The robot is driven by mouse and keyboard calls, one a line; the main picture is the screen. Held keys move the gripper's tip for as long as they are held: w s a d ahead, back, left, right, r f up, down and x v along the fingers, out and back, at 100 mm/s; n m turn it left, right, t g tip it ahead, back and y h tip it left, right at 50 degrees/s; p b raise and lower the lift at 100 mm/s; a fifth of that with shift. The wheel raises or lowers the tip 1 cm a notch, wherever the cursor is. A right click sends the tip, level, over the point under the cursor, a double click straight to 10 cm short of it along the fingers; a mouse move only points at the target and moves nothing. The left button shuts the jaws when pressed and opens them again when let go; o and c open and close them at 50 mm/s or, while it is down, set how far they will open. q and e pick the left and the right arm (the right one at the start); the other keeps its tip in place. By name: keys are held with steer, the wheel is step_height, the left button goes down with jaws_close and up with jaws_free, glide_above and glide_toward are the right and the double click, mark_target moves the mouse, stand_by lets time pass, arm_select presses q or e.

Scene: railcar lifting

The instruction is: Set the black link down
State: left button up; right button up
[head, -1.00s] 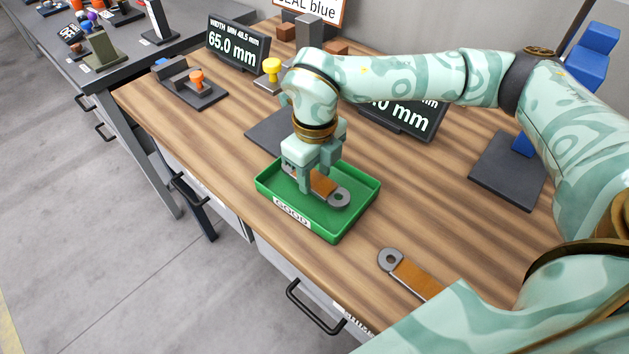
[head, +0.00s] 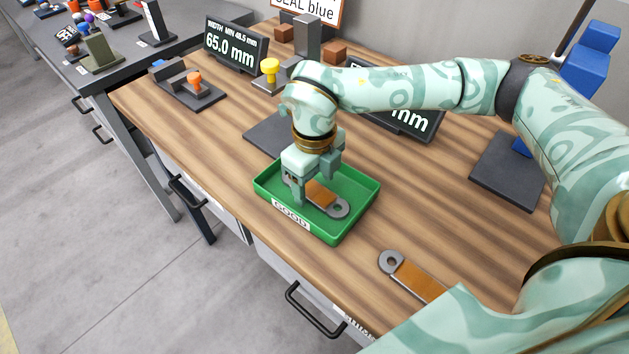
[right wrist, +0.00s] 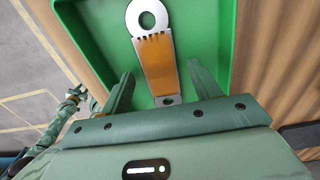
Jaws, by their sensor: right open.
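A link with dark grey eye ends and an orange-brown middle (head: 323,196) lies in the green tray labelled GOOD (head: 352,222). It does not look all black. My right gripper (head: 311,188) is over the tray with its fingers spread, one on each side of the link. In the right wrist view the link (right wrist: 155,60) lies flat on the tray floor between the open fingers (right wrist: 162,82), with a gap on both sides. A mint-green part of mine shows small at the left of that view; its jaws are unclear.
A similar link (head: 412,275) lies on the wooden bench right of the tray, partly hidden by my arm. A dark plate (head: 268,133) lies behind the tray. Gauges with displays, including one reading 65.0 mm (head: 235,46), stand at the back. The bench's front edge is close to the tray.

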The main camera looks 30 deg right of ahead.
mark_target(314, 191)
step_height(314, 191, up, 12)
steer(key=p, duration=0.2)
steer(key=shift+f+p, duration=0.25)
steer(key=shift+p, duration=0.05)
